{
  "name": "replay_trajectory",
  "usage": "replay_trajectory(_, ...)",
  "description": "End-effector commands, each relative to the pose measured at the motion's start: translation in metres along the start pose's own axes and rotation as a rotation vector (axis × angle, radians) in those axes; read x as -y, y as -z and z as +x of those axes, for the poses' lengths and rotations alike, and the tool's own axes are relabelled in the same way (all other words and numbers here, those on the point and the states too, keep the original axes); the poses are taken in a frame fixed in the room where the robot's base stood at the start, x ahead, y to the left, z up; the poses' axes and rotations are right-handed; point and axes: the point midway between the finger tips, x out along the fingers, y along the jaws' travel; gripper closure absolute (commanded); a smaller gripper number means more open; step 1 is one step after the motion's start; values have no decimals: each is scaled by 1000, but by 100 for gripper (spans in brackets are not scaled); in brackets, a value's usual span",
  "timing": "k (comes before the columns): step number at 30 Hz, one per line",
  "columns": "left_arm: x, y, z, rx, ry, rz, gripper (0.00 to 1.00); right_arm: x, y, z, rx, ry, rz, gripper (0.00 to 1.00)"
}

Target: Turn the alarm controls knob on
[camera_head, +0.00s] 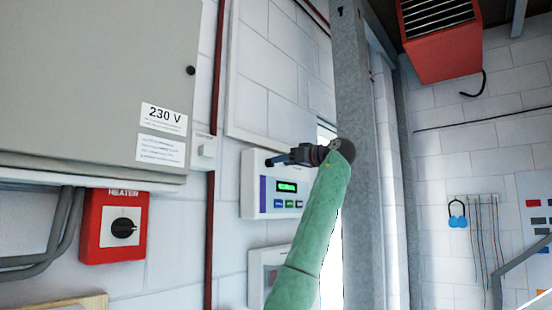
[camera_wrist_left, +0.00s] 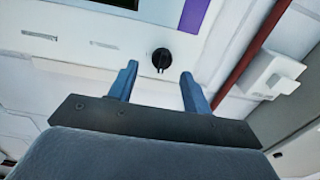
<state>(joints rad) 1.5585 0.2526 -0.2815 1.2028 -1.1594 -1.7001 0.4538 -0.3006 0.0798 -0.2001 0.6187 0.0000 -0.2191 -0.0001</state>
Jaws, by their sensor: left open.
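A white control panel (camera_head: 256,191) with a purple strip, a lit green display and small buttons hangs on the wall in the head view. Its white face (camera_wrist_left: 82,30) fills the upper left of the left wrist view. A small black round knob (camera_wrist_left: 162,59) with a ridge grip sits on that face; it is not visible in the head view, where my gripper covers part of the panel. My left gripper (camera_head: 272,160) is open at the panel's upper part. In the wrist view its blue fingers (camera_wrist_left: 158,71) stand either side of the knob, just short of it, apparently not touching.
A red heater box (camera_head: 97,235) with a black knob is on the wall at lower left, below a grey 230 V cabinet (camera_head: 75,75). A dark red pipe (camera_head: 211,230) runs beside the panel. A grey steel column (camera_head: 358,110) stands close behind my left wrist.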

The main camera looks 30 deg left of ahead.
Motion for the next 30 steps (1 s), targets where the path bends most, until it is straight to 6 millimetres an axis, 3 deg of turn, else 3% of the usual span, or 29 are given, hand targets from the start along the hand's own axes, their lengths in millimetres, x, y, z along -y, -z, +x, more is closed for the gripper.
replay_trajectory(1, 1, 6, 9, 0, 2, 0, 51, 0, 2, -10, -1, 0, 0, 100)
replay_trajectory(9, 0, 3, 34, -1, 0, 1, 51, 0, 3, -24, -1, 0, 0, 100)
replay_trajectory(20, 0, 1, 39, -1, -1, 0, 51, 1, 4, -25, -1, 1, 1, 100)
replay_trajectory(21, 0, 1, 39, -1, -1, 0, 53, 1, 4, -25, -1, 1, 1, 100)
replay_trajectory(27, 0, 1, 39, -1, -1, 0, 92, 2, 3, -25, -1, 2, 1, 100)
replay_trajectory(30, 0, 1, 39, -1, -2, 0, 94, 2, 4, -25, -1, 1, 1, 100)
